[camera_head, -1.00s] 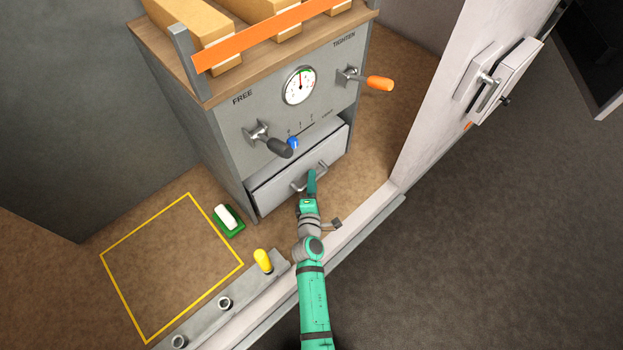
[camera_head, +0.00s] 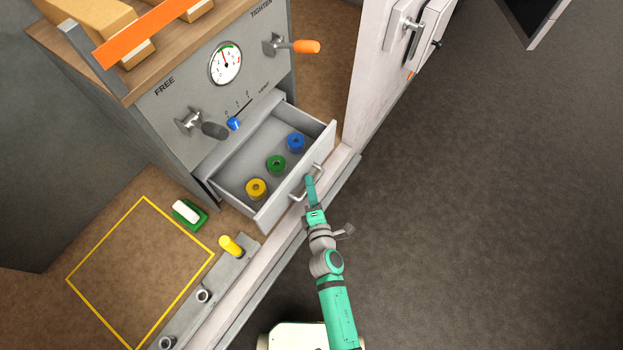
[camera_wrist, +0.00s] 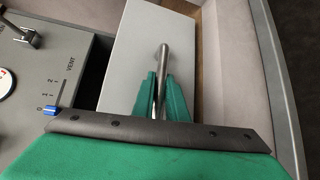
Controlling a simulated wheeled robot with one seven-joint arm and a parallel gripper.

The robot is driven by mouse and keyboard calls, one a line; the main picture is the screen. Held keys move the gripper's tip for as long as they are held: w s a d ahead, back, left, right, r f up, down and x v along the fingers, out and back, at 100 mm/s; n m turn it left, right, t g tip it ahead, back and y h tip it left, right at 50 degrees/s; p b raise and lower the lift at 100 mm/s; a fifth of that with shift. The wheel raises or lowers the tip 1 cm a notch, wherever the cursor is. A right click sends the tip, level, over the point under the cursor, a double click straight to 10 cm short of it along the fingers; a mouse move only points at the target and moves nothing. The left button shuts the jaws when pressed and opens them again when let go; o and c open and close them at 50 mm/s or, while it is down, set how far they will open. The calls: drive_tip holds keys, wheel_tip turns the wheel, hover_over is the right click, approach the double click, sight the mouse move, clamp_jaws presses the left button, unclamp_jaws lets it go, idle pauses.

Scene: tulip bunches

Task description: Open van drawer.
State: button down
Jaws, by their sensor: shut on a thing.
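The van drawer (camera_head: 229,171) stands pulled out from the grey cabinet in the head view. Inside it lie a yellow ring-shaped piece (camera_head: 256,188), a green one (camera_head: 276,164) and a blue one (camera_head: 296,142). The drawer's metal bar handle (camera_head: 313,181) is on its front face. My gripper (camera_head: 309,180) is shut on this handle. In the wrist view, the two green fingers (camera_wrist: 161,98) stand on either side of the handle bar (camera_wrist: 163,60), in front of the grey drawer front (camera_wrist: 127,60).
The cabinet (camera_head: 160,120) carries a gauge (camera_head: 225,63), a dark-handled lever (camera_head: 212,130), an orange-handled lever (camera_head: 304,46) and a blue slider knob (camera_head: 234,124). A green-and-white brush-like block (camera_head: 189,213) and a yellow peg (camera_head: 230,245) are lower left. The dark floor at right is clear.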

drive_tip(key=shift+s+d, duration=0.15)
drive_tip(key=shift+d, duration=0.15)
drive_tip(key=c, duration=2)
unclamp_jaws()
drive_tip(key=shift+c, duration=0.2)
drive_tip(key=v, duration=1.1)
drive_tip(key=shift+a, duration=0.1)
